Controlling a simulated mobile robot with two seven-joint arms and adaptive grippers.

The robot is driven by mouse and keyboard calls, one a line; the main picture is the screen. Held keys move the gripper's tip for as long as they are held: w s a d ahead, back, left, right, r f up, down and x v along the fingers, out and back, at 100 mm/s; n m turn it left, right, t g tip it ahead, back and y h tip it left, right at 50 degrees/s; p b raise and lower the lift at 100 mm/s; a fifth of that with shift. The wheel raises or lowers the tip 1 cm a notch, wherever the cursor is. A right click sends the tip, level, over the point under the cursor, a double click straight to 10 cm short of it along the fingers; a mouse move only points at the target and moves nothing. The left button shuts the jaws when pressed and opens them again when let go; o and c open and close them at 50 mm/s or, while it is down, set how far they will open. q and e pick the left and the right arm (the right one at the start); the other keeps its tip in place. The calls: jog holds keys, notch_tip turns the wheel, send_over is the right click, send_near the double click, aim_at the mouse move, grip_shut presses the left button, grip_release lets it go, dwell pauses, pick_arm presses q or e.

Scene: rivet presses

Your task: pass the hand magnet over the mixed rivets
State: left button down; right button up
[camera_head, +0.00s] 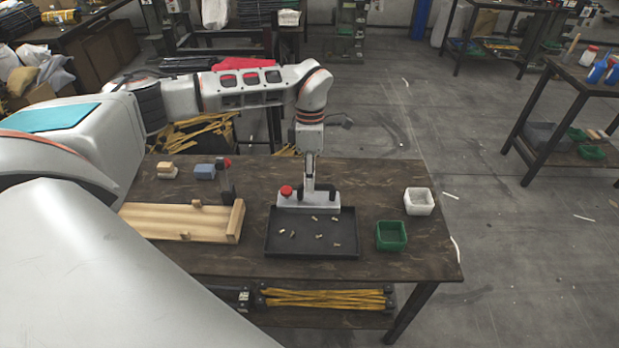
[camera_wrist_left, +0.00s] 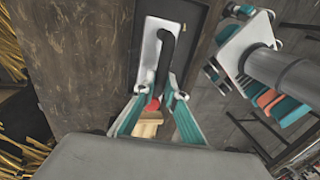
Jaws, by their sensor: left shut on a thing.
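The hand magnet (camera_head: 295,200) is a pale grey bar with a black handle and a red knob. It is at the far edge of the black tray (camera_head: 310,253), covering part of its rim; I cannot tell whether it touches. Several small brass-coloured and grey mixed rivets (camera_head: 320,236) lie scattered in the tray. My left gripper (camera_head: 309,188) points down and is shut on the magnet's handle. In the left wrist view, the magnet (camera_wrist_left: 151,50) sits between the teal fingers of my left gripper (camera_wrist_left: 158,98). My right gripper is not in view.
A green bin (camera_head: 391,236) and a white bin (camera_head: 419,201) stand right of the tray. The bare tabletop (camera_head: 375,180) is clear behind the bins.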

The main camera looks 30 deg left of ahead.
aim_at(310, 198)
pick_arm(q)
notch_tip(310, 198, down, 5)
jog(key=b, duration=0.3)
jog(key=shift+r+b, duration=0.1)
jog(key=shift+b, duration=0.25)
notch_tip(310, 198, down, 3)
jog(key=shift+r+b, duration=0.2)
jog(key=shift+b, duration=0.95)
jog(key=s+d, duration=0.4)
jog(key=s, duration=0.2)
notch_tip(310, 198, up, 9)
jog(key=p, duration=0.6)
jog(key=shift+a+r, duration=0.2)
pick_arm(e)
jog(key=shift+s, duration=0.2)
pick_arm(q)
jog(key=shift+d+r, duration=0.1)
